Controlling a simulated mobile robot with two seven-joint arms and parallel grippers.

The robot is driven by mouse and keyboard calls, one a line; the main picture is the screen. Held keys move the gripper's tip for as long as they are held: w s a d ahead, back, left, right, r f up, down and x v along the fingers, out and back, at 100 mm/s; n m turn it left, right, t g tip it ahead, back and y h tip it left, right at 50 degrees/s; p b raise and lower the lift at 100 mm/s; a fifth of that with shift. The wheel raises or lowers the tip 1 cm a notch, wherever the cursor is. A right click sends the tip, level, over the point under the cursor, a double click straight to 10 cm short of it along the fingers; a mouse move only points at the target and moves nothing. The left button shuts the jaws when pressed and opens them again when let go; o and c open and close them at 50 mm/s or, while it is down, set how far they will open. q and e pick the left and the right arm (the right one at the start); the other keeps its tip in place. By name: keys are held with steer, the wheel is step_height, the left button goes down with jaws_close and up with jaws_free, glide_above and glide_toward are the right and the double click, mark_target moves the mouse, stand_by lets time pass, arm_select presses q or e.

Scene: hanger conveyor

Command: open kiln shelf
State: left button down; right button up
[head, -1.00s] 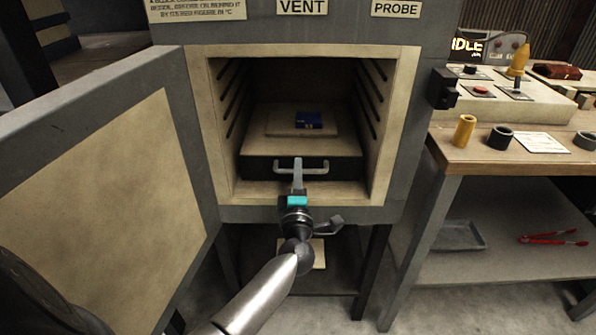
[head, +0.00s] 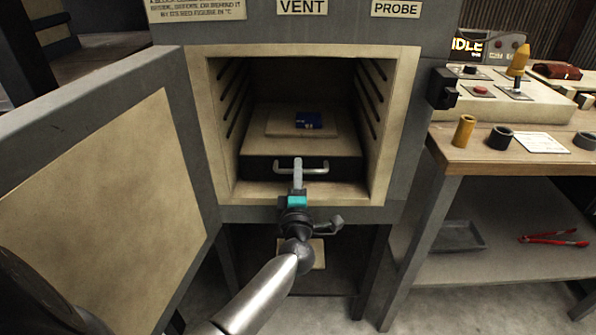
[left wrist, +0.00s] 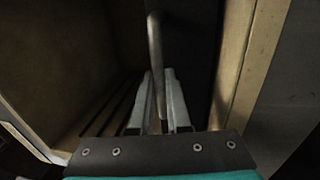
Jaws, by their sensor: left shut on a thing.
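The kiln (head: 406,130) stands in front of me with its door (head: 95,200) swung open to the left. Inside, the kiln shelf (head: 262,168) is a dark-fronted slab with a pale top and a metal bar handle (head: 317,167) on its front. My left gripper (head: 297,168) reaches in from below and is shut on the handle. In the left wrist view, the handle bar (left wrist: 155,45) runs down between the fingers (left wrist: 160,105). A blue block (head: 308,120) sits on a pale tile (head: 283,123) on the shelf. My right gripper is not in view.
A workbench (head: 480,160) at the right holds a control box (head: 535,108), a yellow cylinder (head: 464,130) and dark rings. Red tongs (head: 553,238) and a grey tray (head: 458,236) lie on its lower shelf. Slotted kiln walls flank the kiln shelf.

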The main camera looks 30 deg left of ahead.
arm_select(q)
steer(key=shift+s+d, duration=0.2)
steer(key=shift+s, duration=0.05)
steer(key=r+p+v, duration=0.2)
steer(key=p+v, duration=0.1)
steer(key=v, duration=1.1)
steer(key=s+r+p+v, duration=0.1)
steer(key=r+p+v, duration=0.2)
steer(key=v, duration=1.1)
steer(key=shift+s+d+r+p, duration=0.2)
steer(key=shift+d+r+p, duration=0.1)
steer(key=shift+p, duration=0.25)
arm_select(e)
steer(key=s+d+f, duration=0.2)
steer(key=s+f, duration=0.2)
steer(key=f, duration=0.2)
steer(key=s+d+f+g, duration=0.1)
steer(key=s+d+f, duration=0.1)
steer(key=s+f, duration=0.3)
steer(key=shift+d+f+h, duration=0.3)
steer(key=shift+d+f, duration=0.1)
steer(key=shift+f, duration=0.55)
arm_select(q)
steer(key=c, duration=0.9)
jaws_free()
steer(key=shift+a, duration=0.1)
